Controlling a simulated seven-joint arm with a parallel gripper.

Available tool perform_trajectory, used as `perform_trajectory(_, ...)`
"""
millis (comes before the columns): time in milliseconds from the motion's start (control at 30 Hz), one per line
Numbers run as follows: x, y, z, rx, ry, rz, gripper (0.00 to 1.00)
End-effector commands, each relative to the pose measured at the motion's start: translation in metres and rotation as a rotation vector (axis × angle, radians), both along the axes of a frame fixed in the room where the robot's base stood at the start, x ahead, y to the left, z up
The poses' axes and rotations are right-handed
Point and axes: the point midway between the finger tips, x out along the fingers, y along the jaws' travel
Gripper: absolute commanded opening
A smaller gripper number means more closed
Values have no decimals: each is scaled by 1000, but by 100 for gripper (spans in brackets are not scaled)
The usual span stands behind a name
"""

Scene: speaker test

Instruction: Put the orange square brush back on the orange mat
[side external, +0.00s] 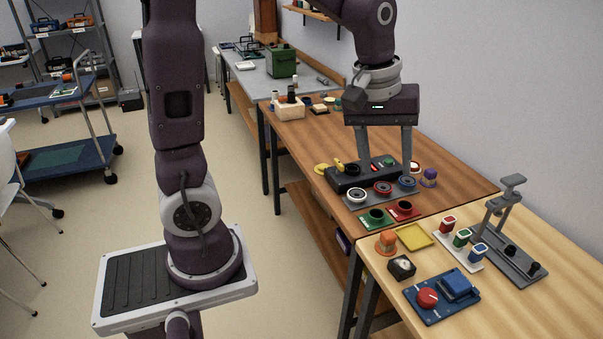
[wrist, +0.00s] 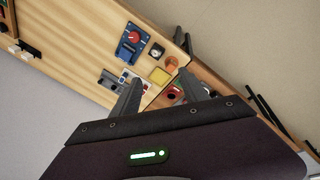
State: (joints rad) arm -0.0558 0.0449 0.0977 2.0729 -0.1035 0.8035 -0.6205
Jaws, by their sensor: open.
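An orange object (side external: 386,242) with a rounded top sits at the left edge of the light wood table, beside a flat yellow square (side external: 415,236). It also shows in the wrist view (wrist: 172,62). I cannot tell whether it is the brush, the mat, or the brush on the mat. No other clearly orange mat shows. My gripper (side external: 387,165) is open, pointing down, with nothing visible between its fingers. In the side view it appears over the darker wood table, around the black panel (side external: 350,178), away from the orange object.
Green (side external: 369,221) and red (side external: 397,216) mats with black cups lie nearby. A grey strip (side external: 352,204) holds white, red and blue rings.

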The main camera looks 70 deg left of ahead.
Motion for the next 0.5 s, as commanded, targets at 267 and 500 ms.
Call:
perform_trajectory(267,-153,-31,41,256,-228,-653,52)
perform_trajectory(500,-179,-32,33,332,-259,-784,52)
